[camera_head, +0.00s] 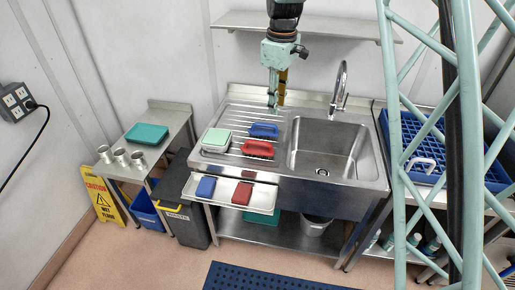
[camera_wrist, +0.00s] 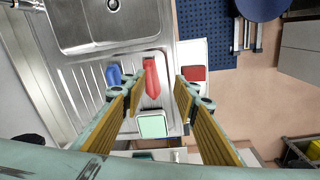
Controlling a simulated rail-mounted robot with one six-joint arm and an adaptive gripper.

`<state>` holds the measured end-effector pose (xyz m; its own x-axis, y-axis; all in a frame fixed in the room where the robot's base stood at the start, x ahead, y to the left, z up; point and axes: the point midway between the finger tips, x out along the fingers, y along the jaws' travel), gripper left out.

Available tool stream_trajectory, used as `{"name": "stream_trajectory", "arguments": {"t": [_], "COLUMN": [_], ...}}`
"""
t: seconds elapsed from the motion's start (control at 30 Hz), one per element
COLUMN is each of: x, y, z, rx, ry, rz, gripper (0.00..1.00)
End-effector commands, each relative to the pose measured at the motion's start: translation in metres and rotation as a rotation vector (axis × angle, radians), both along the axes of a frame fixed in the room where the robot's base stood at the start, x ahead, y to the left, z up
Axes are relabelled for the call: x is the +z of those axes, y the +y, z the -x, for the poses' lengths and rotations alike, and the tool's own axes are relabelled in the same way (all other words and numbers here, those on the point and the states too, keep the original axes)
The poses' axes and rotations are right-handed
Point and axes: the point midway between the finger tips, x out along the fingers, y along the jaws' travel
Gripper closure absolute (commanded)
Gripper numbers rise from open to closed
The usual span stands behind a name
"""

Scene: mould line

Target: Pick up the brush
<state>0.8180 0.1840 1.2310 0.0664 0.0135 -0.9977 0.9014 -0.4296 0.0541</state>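A red brush (camera_head: 257,149) lies on the ribbed drainboard left of the sink bowl. A blue brush-like piece (camera_head: 264,130) lies behind it, nearer the wall. My gripper (camera_head: 273,103) hangs empty above the drainboard, pointing down, clear of both pieces. In the wrist view my gripper (camera_wrist: 158,86) is open, its two fingers wide apart. The red brush (camera_wrist: 151,78) shows between and beyond the fingertips there. The blue piece (camera_wrist: 113,75) lies left of the left finger, which partly hides it.
A pale green block (camera_head: 217,138) sits at the drainboard's left. A front tray (camera_head: 222,199) holds a blue block (camera_head: 206,187) and a dark red block (camera_head: 242,193). The faucet (camera_head: 340,88) rises behind the sink bowl (camera_head: 328,145). A wall shelf (camera_head: 340,27) is close to my arm.

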Motion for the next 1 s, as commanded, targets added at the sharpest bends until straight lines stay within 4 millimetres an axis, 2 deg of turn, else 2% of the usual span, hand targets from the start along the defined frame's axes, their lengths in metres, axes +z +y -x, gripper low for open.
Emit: {"name": "stream_trajectory", "arguments": {"t": [0.3,0.63,0.8,1.0], "x": [-0.049,-0.100,-0.116,-0.122], "y": [0.028,0.055,0.062,0.065], "z": [-0.036,-0.062,-0.069,-0.072], "rx": [0.111,0.215,0.247,0.261], "ry": [0.027,0.051,0.058,0.059], "rz": [0.012,0.021,0.023,0.024], "gripper": [0.72,0.72,0.72,0.72]}}
